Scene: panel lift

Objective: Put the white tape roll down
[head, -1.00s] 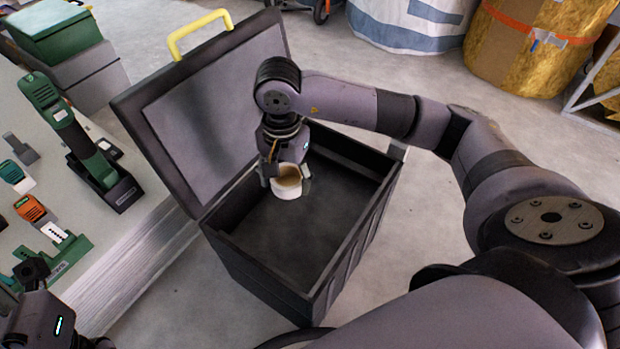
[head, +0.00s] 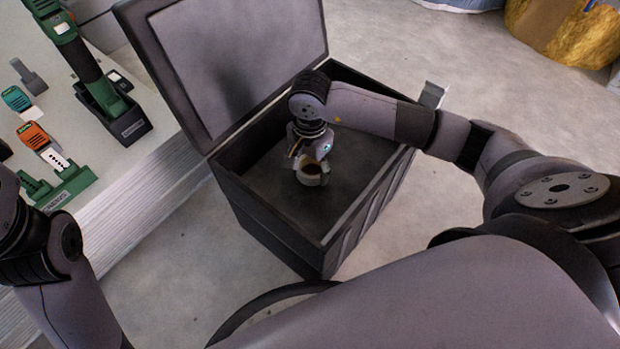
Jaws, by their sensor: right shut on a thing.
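The white tape roll (head: 312,180) is small in the head view, inside the open dark box (head: 238,200). My right gripper (head: 311,168) reaches down into the box and is shut on the roll. The roll is low in the box, near its floor; I cannot tell whether it touches the floor. The gripper covers the upper part of the roll. Of my left arm, only links show at the left edge; its gripper is out of view.
The box lid (head: 238,60) stands open at the back left. A table at the left holds a green tool (head: 80,50) in a dark stand, an orange item (head: 33,135) and a teal item (head: 16,98). The box floor around the roll looks clear.

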